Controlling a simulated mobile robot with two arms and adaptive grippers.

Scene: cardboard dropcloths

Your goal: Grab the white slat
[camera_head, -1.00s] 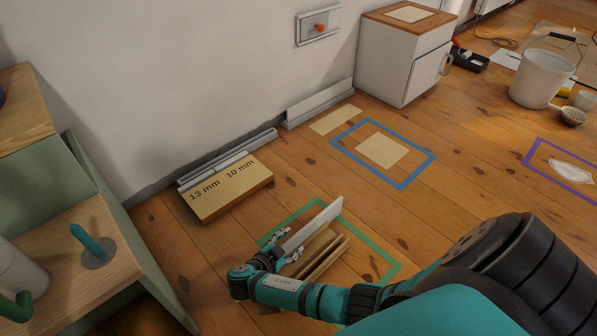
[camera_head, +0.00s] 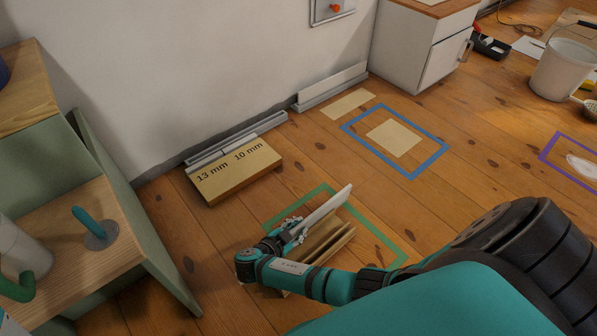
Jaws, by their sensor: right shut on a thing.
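The white slat (camera_head: 328,205) is a thin flat strip, held on edge and slanting up to the right. My right gripper (camera_head: 295,230) is shut on its near-left end. The slat is just above or beside a slotted wooden rack (camera_head: 328,244) that stands inside the green taped outline (camera_head: 372,228) on the floor. I cannot tell whether the slat still touches the rack. The gripper and arm hide the rack's left and near parts. My left gripper does not show.
A wooden block marked 13 mm and 10 mm (camera_head: 237,180) lies by the wall. A blue taped outline (camera_head: 427,146) with a cardboard sheet (camera_head: 394,138) is farther back. A white cabinet (camera_head: 411,45) stands behind. A green shelf unit (camera_head: 140,225) is at left. Floor between is clear.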

